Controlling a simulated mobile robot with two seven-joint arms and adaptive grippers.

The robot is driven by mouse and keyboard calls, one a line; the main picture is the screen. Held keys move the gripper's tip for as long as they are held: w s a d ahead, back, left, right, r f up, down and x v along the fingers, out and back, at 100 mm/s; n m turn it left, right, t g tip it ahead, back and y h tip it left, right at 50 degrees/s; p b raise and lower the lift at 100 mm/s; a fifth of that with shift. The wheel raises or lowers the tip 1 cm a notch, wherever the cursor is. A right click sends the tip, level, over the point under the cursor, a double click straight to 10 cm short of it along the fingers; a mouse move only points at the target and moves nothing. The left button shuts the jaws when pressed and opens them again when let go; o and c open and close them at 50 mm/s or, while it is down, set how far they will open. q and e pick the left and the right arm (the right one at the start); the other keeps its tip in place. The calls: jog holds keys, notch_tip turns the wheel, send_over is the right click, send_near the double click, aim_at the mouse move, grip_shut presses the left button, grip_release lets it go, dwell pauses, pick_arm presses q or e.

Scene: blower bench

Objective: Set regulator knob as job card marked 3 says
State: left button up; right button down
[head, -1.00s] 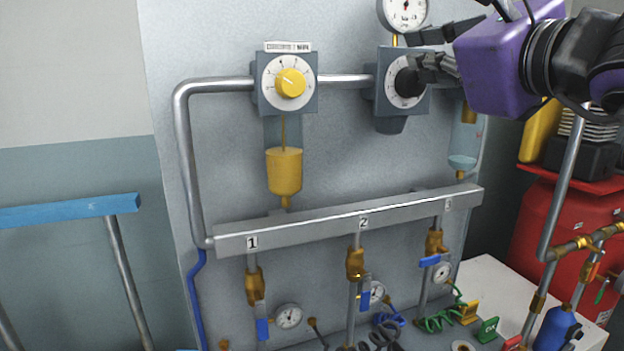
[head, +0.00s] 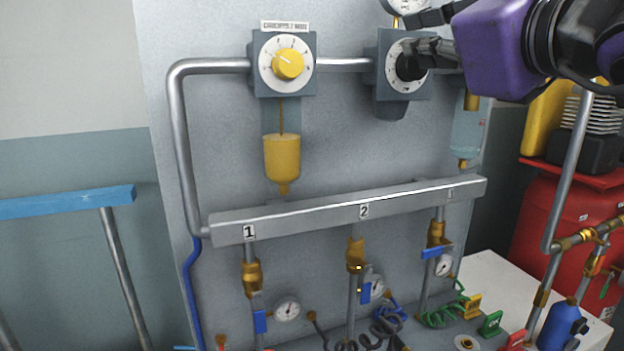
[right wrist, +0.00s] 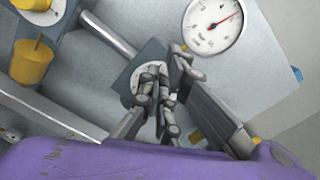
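A black knob (head: 410,67) sits on a white dial (head: 396,81) on a grey wall unit at the upper right of the head view. My right gripper (head: 425,30) is at this knob. One finger reaches across the knob's upper face, and another is higher, in front of the gauge's lower edge. The fingers look spread; contact is unclear. In the right wrist view the fingers (right wrist: 162,75) hide most of the knob and dial. A yellow knob (head: 288,64) with its own white dial is to the left. No job card marked 3 is recognisable. My left gripper is not in view.
A round gauge (right wrist: 213,24) is just above the black knob's unit. A grey pipe (head: 345,64) joins the two units. Below is a grey manifold bar (head: 300,215) with plates 1 and 2 readable, and valves and hoses underneath. A red tank (head: 560,225) stands right.

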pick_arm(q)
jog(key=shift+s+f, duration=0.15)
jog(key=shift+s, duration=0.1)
pick_arm(e)
jog(key=shift+w+a+f, duration=0.1)
jog(key=shift+a+f, duration=0.05)
jog(key=shift+f, duration=0.2)
jog(key=shift+a+r, duration=0.1)
jog(key=shift+r, duration=0.35)
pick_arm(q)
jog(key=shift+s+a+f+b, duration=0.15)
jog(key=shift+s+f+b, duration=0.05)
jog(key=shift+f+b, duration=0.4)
pick_arm(e)
jog(key=shift+v, duration=2.8)
jog(key=shift+a, duration=0.15)
